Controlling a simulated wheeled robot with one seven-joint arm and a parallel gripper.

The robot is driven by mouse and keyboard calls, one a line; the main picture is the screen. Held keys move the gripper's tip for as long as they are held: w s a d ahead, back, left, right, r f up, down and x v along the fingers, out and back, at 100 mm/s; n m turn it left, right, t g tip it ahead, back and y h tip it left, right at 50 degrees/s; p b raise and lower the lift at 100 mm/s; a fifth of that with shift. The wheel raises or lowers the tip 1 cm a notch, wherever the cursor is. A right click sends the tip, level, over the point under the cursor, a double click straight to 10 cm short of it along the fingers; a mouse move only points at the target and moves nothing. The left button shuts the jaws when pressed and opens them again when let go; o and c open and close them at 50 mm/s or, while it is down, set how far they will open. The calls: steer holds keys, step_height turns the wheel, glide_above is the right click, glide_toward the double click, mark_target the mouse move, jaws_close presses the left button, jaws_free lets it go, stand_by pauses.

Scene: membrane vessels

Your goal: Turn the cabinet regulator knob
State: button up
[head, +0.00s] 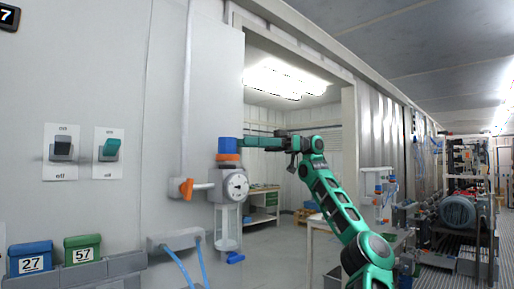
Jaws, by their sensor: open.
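A regulator unit (221,185) is mounted by the grey wall edge, with a round white gauge (238,186) on its front and a clear bowl below. On its top is a blue knob (227,145) above an orange ring (227,157). My gripper (243,143) is open at the right side of the blue knob, at its height. Its fingertips overlap the knob's edge in the picture; I cannot tell whether they touch it or surround it. My green and black arm reaches in from the lower right.
An orange valve handle (186,188) sticks out left of the gauge. Two switches (62,149) are on the wall at left, above blue (30,257) and green (82,248) boxes. A similar regulator (379,190) stands farther back right. An open doorway lies behind my arm.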

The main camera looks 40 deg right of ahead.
steer(key=v, duration=0.6)
steer(key=shift+d, duration=0.2)
